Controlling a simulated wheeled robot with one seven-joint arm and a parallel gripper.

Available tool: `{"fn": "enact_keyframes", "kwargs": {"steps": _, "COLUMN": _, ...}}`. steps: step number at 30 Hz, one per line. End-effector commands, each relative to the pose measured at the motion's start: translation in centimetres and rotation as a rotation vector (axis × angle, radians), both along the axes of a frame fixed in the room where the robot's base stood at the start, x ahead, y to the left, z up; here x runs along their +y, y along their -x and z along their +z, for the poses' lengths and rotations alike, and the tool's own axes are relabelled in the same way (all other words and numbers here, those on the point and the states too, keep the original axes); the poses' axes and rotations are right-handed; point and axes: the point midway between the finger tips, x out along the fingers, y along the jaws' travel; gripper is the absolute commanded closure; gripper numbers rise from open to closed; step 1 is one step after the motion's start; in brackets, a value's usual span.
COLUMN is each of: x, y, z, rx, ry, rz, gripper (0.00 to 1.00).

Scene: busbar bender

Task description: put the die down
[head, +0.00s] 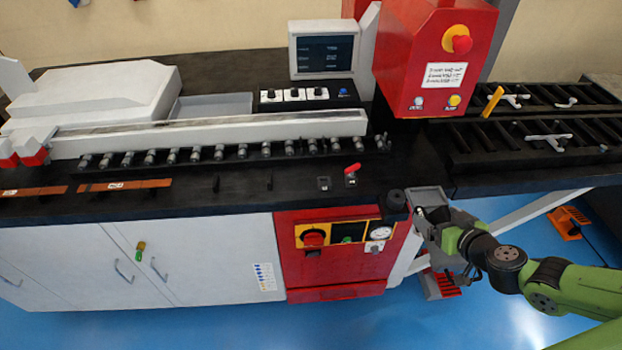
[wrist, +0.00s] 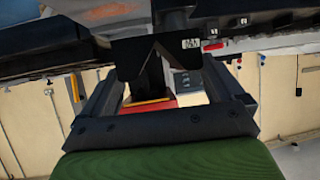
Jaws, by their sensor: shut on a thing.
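My gripper (head: 424,222) is at the front edge of the bench, right of the red front panel, next to a small grey tray. In the wrist view the two dark fingers of my gripper (wrist: 160,82) are shut on a dark block with a V-shaped notch, the die (wrist: 133,62). A small white marking shows near its right end. In the head view the die is too small and too covered by my gripper to make out clearly. I cannot tell whether it touches anything below.
The grey tray (head: 427,194) is at the bench edge beside a black knob (head: 396,203). A red-handled lever (head: 352,172) stands on the bench top. The red machine head (head: 435,60) rises behind. Dark racks (head: 530,140) with loose tools are at right.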

Motion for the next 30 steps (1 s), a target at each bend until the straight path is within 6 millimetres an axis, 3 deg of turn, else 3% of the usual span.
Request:
{"fn": "enact_keyframes", "kwargs": {"steps": 3, "x": 3.3, "y": -0.8, "z": -1.4, "rx": -0.001, "ry": -0.012, "rz": -0.008, "gripper": 0.83}}
{"fn": "enact_keyframes", "kwargs": {"steps": 10, "x": 8.6, "y": -2.3, "z": -4.2, "rx": -0.001, "ry": -0.012, "rz": -0.056, "gripper": 0.83}}
{"fn": "enact_keyframes", "kwargs": {"steps": 24, "x": 14.3, "y": -3.9, "z": -7.4, "rx": 0.002, "ry": 0.002, "rz": -0.109, "gripper": 0.83}}
{"fn": "enact_keyframes", "kwargs": {"steps": 30, "x": 15.7, "y": -4.3, "z": -8.3, "rx": 0.001, "ry": -0.001, "rz": -0.129, "gripper": 0.83}}
